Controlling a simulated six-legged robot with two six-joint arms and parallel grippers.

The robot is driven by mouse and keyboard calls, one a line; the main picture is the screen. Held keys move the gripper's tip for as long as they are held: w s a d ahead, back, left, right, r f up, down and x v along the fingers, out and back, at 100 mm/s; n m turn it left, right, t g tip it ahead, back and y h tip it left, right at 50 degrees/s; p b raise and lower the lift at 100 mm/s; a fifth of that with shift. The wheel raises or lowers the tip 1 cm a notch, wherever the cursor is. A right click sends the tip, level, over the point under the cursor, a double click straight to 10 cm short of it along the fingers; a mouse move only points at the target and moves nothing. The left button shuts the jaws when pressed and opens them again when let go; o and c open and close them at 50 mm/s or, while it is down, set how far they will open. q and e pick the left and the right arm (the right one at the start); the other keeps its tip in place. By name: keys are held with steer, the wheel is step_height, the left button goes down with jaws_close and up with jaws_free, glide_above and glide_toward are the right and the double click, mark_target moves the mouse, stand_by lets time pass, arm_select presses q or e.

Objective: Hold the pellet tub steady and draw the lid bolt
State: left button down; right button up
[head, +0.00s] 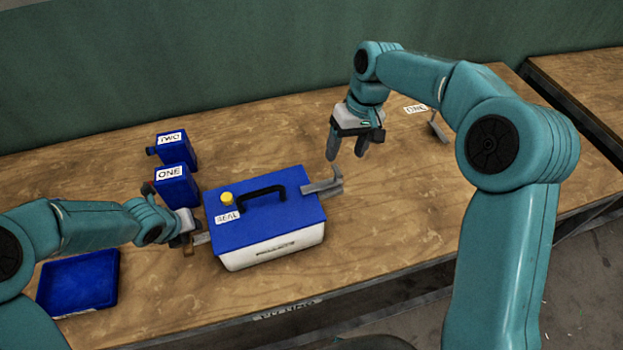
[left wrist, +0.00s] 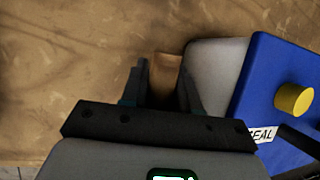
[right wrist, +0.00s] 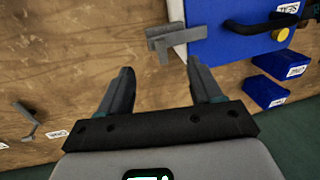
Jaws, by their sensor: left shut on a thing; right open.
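The pellet tub (head: 275,250) is white with a blue lid (head: 285,215), a black handle, a yellow knob and a SEAL label. The grey lid bolt (head: 322,188) sticks out from the lid's right side; it also shows in the right wrist view (right wrist: 163,42). My left gripper (head: 192,241) is at the tub's left side, shut on a small tan tab (left wrist: 166,72) there, largely hidden by the fingers. My right gripper (head: 347,155) is open and empty, fingers pointing down, above and just behind the bolt, apart from it.
Blue containers labelled ONE (head: 177,188) and TWO (head: 176,150) stand behind the tub at left. An empty blue tray (head: 78,284) lies at front left. A grey bracket (head: 438,127) beside a ONE label is at back right. The wooden table right of the tub is clear.

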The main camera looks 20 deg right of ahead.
mark_target(338, 171)
steer(key=f, duration=0.2)
steer(key=a+f, duration=0.1)
steer(key=f, duration=0.4)
steer(key=shift+a+f, duration=0.25)
steer(key=shift+f, duration=0.05)
